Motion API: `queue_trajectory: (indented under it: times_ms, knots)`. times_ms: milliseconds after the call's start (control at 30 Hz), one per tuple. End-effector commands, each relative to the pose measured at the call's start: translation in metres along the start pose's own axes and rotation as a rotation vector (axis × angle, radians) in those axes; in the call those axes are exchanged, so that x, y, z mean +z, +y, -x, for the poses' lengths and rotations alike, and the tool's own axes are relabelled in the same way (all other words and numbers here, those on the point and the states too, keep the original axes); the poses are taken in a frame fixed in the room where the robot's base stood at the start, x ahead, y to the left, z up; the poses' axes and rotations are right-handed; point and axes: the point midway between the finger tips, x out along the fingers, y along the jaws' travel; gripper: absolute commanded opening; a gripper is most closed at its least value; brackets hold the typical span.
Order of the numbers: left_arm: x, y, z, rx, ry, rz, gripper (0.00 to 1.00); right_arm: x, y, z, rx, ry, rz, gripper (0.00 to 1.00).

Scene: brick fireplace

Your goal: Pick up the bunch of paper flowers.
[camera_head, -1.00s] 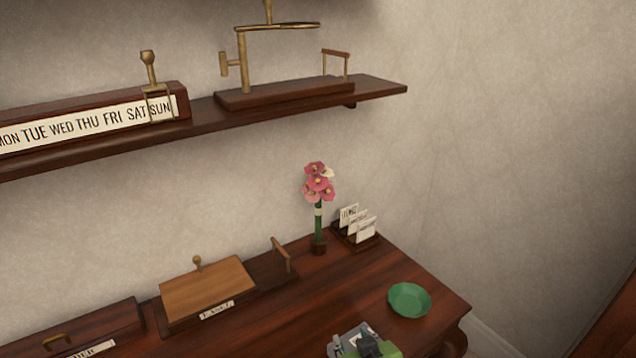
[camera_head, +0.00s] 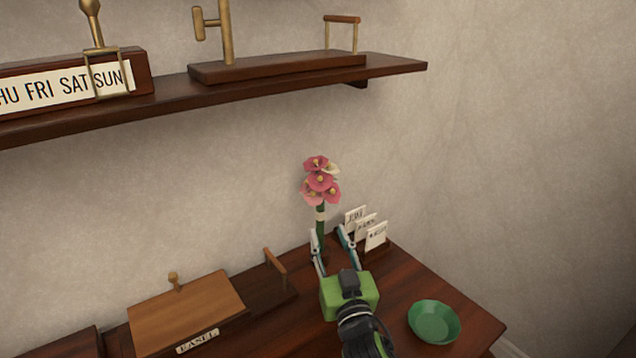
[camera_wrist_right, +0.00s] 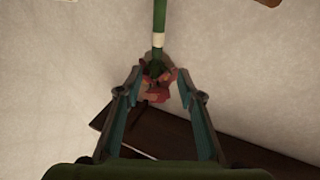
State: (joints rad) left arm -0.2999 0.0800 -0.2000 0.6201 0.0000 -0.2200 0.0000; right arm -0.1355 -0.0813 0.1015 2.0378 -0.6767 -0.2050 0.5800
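The bunch of paper flowers (camera_head: 321,184) has pink and white blooms on a green stem with a pale band. It stands upright near the back of the desk, against the wall. My right gripper (camera_head: 331,236) is open, with its two fingers spread toward the stem from the front. In the head view the fingertips are at the height of the lower stem, whose foot they partly hide. In the right wrist view the stem (camera_wrist_right: 159,17) and pink blooms (camera_wrist_right: 158,88) show between and beyond the open fingers (camera_wrist_right: 163,82). My left gripper is not in view.
A card holder with white cards (camera_head: 366,228) stands just right of the flowers. A green bowl (camera_head: 434,321) is at the front right. A wooden easel box (camera_head: 187,311) sits to the left. A wall shelf (camera_head: 300,83) hangs above.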

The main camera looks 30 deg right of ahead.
Motion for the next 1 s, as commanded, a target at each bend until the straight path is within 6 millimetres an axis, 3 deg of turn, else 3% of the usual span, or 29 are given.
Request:
queue_trajectory:
  times_ms: [100,300,567,800,1000]
  knots:
    - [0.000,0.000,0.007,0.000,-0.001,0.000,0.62,-0.004,0.001,-0.027,0.000,0.002,0.003,0.35]
    - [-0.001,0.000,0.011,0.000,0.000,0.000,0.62,-0.002,0.001,-0.059,0.002,-0.001,0.002,0.35]
    - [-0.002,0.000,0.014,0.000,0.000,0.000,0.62,0.000,0.003,-0.079,0.002,-0.001,0.003,0.35]
    - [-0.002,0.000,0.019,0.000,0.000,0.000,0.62,0.004,0.006,-0.113,0.002,-0.001,0.002,0.35]
    - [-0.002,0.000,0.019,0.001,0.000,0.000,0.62,0.006,0.006,-0.121,0.002,-0.003,0.001,0.35]
